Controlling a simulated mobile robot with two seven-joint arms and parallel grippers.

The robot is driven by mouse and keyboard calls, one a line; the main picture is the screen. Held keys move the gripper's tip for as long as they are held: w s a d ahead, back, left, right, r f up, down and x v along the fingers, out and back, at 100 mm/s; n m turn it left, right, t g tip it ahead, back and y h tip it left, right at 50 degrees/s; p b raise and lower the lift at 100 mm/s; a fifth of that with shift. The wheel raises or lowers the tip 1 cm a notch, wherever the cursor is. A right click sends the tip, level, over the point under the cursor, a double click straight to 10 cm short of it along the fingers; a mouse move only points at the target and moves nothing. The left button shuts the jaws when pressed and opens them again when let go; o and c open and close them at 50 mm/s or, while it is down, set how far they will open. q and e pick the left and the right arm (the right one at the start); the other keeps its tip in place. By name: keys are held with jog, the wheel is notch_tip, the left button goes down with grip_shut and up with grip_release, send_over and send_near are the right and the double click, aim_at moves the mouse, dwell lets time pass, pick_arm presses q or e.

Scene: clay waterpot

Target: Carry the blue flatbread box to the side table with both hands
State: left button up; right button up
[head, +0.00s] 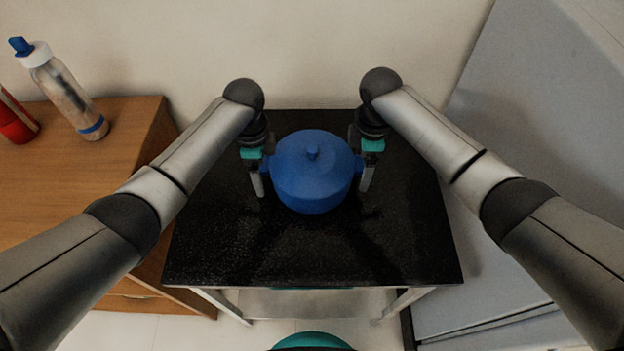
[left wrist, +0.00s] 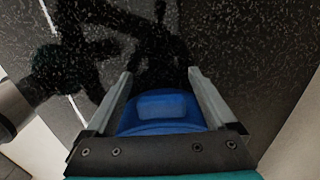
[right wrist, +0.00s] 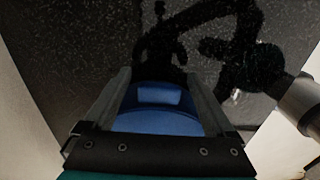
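The blue flatbread box (head: 312,180) is a round lidded pot with a knob on top and a small handle on each side. It appears to stand upright on the black speckled table (head: 400,245), towards the back. My left gripper (head: 259,185) points down at its left handle (left wrist: 162,105). The two fingers are spread on either side of the handle, with a gap visible. My right gripper (head: 366,180) is at the right handle (right wrist: 159,96) in the same way, fingers apart around it. The underside of the box is hidden.
A wooden cabinet (head: 60,190) stands at the left, bearing a clear bottle (head: 70,97) with a blue cap and a red item (head: 14,122). A grey-white appliance-like block (head: 550,130) stands at the right. The front of the black table is bare. A wall is behind.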

pick_arm(q)
notch_tip(320, 180, up, 12)
jog(key=shift+f, duration=0.1)
pick_arm(e)
jog(key=shift+r, duration=0.25)
notch_tip(320, 180, up, 12)
jog(key=shift+f, duration=0.2)
dwell(0.4)
dwell(0.4)
